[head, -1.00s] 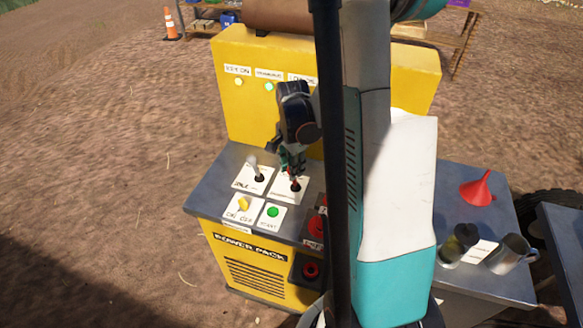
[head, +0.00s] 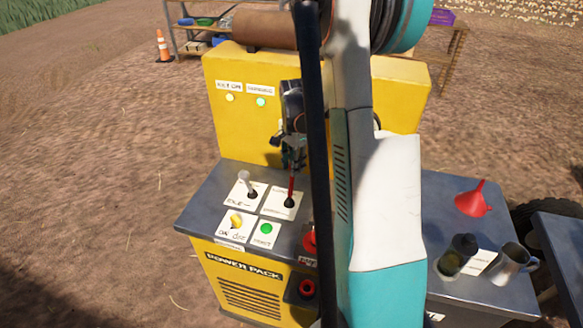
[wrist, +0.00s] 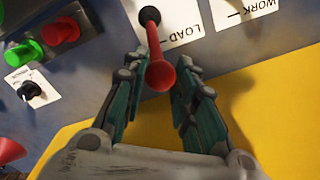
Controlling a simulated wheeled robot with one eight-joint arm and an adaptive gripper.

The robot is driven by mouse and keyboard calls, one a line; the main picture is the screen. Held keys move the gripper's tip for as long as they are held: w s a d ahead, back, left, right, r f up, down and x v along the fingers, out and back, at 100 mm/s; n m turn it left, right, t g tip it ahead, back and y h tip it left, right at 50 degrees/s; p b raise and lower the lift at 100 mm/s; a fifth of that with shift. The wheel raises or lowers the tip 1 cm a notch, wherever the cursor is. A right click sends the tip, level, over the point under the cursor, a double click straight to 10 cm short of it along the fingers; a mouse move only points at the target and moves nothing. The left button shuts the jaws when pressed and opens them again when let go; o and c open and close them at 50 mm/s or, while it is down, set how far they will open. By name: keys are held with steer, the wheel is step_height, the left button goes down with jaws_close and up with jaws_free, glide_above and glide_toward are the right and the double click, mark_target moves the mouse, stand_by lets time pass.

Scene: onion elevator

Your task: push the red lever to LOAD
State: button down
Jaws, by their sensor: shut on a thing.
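The red lever (head: 291,187) rises from a black socket on a white plate on the power pack's grey top. In the wrist view the lever (wrist: 155,45) runs from its dark socket to a rounded red end between my fingers. The printed word LOAD (wrist: 175,29) is upside down there, beside the lever's base. My gripper (head: 292,160) is at the lever's upper end, pointing down. In the wrist view my gripper (wrist: 164,66) has a finger on each side of the lever's end and is shut on it. The fingers partly hide the lever's top in the head view.
A grey-knobbed lever (head: 245,183) stands just left of the red one. The yellow panel (head: 238,125) stands behind. A red funnel (head: 473,199) and metal mug (head: 511,262) are on the right.

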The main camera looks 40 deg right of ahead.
steer(key=shift+w+d, duration=0.25)
steer(key=shift+d, duration=0.3)
steer(key=c, duration=1.4)
jaws_free()
steer(key=shift+d+f, duration=0.1)
steer(key=shift+c, duration=0.2)
steer(key=shift+o, duration=0.8)
steer(key=shift+w+d+f, duration=0.25)
steer(key=shift+s+a+r, duration=0.15)
steer(key=shift+a+r, duration=0.05)
steer(key=shift+a, duration=0.05)
step_height(320, 180, up, 12)
steer(key=shift+a, duration=0.1)
